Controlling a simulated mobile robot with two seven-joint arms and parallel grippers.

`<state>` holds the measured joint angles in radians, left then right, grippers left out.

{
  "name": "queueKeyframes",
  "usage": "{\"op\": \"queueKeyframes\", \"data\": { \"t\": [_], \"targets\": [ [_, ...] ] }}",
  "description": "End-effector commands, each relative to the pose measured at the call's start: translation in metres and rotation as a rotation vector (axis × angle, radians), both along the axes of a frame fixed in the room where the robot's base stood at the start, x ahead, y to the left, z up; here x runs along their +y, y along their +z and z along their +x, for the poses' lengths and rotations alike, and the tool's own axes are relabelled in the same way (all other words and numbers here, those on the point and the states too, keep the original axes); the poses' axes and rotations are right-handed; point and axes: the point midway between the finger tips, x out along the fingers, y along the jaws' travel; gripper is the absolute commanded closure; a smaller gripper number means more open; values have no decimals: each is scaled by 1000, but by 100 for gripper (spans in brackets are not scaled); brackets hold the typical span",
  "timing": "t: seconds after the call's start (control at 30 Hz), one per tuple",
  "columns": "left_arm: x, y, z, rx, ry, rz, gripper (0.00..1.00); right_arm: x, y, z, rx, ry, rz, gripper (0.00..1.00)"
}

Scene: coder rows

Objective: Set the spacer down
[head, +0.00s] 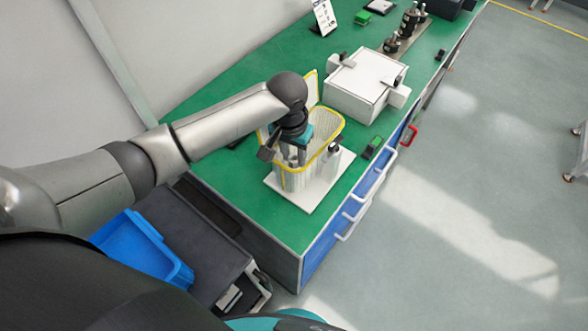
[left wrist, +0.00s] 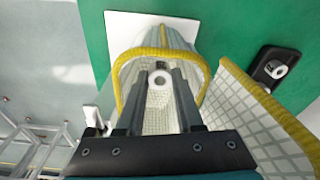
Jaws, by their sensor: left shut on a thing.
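My left gripper (head: 297,160) points down inside the mouth of a mesh basket with a yellow rim (head: 330,113). In the left wrist view its two dark fingers (left wrist: 160,90) are shut on a small white ring-shaped spacer (left wrist: 151,80), held between the fingertips with its hole showing. The basket's yellow rim (left wrist: 118,75) surrounds the fingers there. The basket stands on a white plate (head: 318,190) on the green table. I cannot tell whether the spacer touches the basket floor. In the head view the spacer is hidden. My right gripper is not in view.
A mesh lid with yellow edging (left wrist: 262,105) stands open beside the basket. A white box (head: 362,82) with side blocks is behind it. A black-and-green item (head: 372,147) lies near the table's front edge. A blue bin (head: 140,250) is below left.

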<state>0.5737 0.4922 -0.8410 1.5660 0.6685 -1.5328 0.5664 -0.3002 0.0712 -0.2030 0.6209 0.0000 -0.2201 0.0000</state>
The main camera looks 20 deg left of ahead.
Motion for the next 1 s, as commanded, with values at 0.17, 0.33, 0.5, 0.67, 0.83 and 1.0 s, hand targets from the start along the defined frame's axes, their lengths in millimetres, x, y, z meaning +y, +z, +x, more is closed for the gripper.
{"op": "queueKeyframes", "data": {
  "t": [0.17,0.33,0.5,0.67,0.83,1.0],
  "targets": [
    [0,-17,0,-1,0,-1,100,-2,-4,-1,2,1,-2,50],
    [0,-42,-1,3,1,0,100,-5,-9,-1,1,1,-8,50],
    [0,-59,0,0,0,0,100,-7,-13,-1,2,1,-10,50],
    [0,-59,0,-1,0,0,100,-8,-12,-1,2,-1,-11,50],
    [0,-60,0,-1,0,0,100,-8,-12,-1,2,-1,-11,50],
    [0,-62,0,-2,0,0,56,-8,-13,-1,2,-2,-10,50]
  ]
}}
